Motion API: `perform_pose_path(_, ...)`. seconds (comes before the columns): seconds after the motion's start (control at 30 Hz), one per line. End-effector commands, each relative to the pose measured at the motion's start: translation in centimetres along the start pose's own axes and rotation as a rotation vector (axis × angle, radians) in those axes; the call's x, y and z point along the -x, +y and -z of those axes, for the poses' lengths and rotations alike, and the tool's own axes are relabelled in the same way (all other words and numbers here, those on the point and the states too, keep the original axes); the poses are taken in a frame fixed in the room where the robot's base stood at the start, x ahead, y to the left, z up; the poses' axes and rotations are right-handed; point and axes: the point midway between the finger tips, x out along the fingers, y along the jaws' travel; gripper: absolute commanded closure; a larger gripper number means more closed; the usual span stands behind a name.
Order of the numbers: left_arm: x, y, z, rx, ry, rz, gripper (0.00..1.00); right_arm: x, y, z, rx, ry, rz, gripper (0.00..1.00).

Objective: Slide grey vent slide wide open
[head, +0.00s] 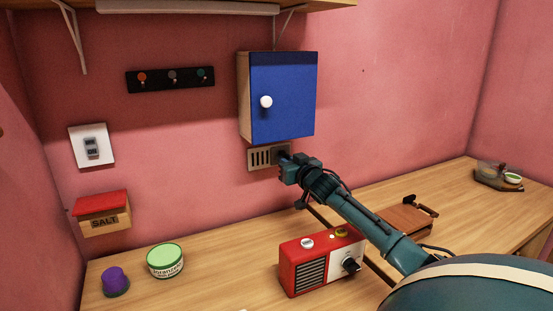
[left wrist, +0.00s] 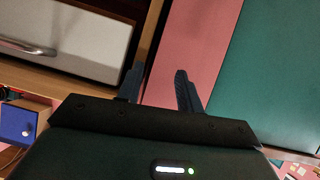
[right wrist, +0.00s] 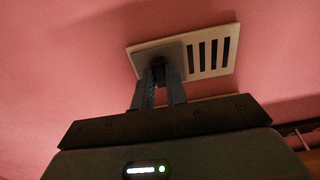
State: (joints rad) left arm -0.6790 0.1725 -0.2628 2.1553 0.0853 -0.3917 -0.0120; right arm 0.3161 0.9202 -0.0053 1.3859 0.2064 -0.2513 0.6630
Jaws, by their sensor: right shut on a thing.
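The grey vent (head: 262,158) is on the pink wall just below the blue cabinet. Its dark slots show at the left of the head view's plate and its grey slide covers the other end. In the right wrist view the slotted vent plate (right wrist: 222,57) and the grey slide (right wrist: 150,55) show, with several slots uncovered. My right gripper (head: 285,157) is at the slide, shut on its dark knob (right wrist: 158,72); the fingers (right wrist: 158,88) stand on both sides of it. My left gripper (left wrist: 158,85) is open and empty, away from the vent.
A blue cabinet (head: 284,97) with a white knob hangs right above the vent. A red radio (head: 318,262) stands on the counter under my right arm. A brown box (head: 400,224) lies to its right. A green-lidded tub (head: 165,262) and purple object (head: 115,281) stand at left.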

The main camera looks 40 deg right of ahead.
Motion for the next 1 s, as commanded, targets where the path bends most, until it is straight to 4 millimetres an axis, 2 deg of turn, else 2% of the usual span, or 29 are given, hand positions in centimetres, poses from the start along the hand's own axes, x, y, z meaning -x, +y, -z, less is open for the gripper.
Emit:
perform_pose_path(0.23, -0.2, -0.1, -0.6, -0.004, -0.011, -0.001, 0.64, 0.0, 0.4, 0.0, 0.002, -0.001, -0.009, 1.00)
perform_pose_path(0.27, -0.2, -0.1, -0.6, -0.004, -0.011, -0.001, 0.64, 0.0, 0.5, 0.0, 0.002, -0.001, -0.009, 0.84)
perform_pose_path(0.5, -0.1, -0.1, -0.4, -0.004, -0.007, 0.000, 0.64, 0.0, 0.3, 0.0, 0.002, 0.000, -0.007, 0.64)
perform_pose_path(0.8, -0.1, -0.2, 0.0, -0.005, 0.001, 0.003, 0.64, 0.2, 0.2, -0.1, 0.001, -0.001, -0.005, 0.64)
perform_pose_path(1.0, -0.2, -0.3, -0.2, -0.003, 0.003, 0.003, 0.64, 2.0, 0.2, -0.2, 0.002, -0.002, -0.003, 0.64)
